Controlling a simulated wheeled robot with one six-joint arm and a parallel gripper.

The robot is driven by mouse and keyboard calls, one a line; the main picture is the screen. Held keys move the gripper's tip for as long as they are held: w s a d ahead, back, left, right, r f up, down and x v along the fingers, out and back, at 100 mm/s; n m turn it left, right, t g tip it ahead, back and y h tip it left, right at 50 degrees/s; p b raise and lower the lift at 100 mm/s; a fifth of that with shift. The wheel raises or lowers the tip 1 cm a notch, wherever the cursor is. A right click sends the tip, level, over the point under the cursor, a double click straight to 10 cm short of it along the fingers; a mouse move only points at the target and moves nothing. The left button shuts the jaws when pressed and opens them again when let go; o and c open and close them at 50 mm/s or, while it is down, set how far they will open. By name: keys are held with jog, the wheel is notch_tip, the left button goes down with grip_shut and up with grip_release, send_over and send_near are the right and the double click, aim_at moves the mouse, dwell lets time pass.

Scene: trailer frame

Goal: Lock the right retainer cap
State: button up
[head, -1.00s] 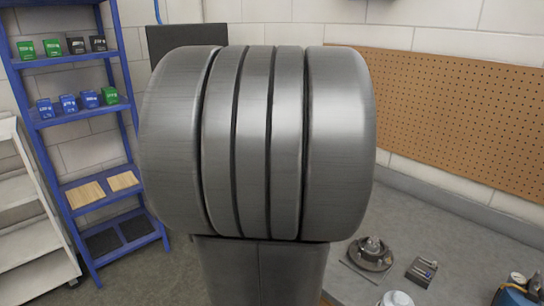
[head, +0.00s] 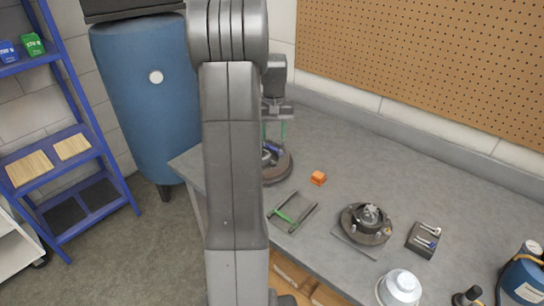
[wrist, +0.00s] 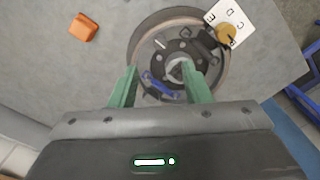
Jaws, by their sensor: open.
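My gripper (wrist: 160,70) is open, with its two green fingers apart and nothing seen between them. It also shows in the head view (head: 274,138), pointing down above a round drum assembly (head: 278,172). In the wrist view the drum (wrist: 223,72) holds a dark hub with several bolts around a bright metal centre. A blue part (wrist: 157,87) lies on the hub's lower left side. A black part with a brass-coloured knob (wrist: 227,35) sits at the upper right rim. I cannot tell which part is the right retainer cap. My arm hides some of the drum in the head view.
An orange block (head: 318,178) lies beside the drum. A green-handled frame (head: 292,212), a second hub (head: 368,222), a dark tool block (head: 425,240) and a white container (head: 400,288) stand on the grey bench (head: 340,150). A lettered card (wrist: 236,16) lies by the drum.

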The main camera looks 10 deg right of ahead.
aim_at(273, 161)
notch_tip(273, 161, down, 10)
jog(key=shift+f+p, duration=0.2)
jog(key=shift+p, duration=0.4)
grip_shut()
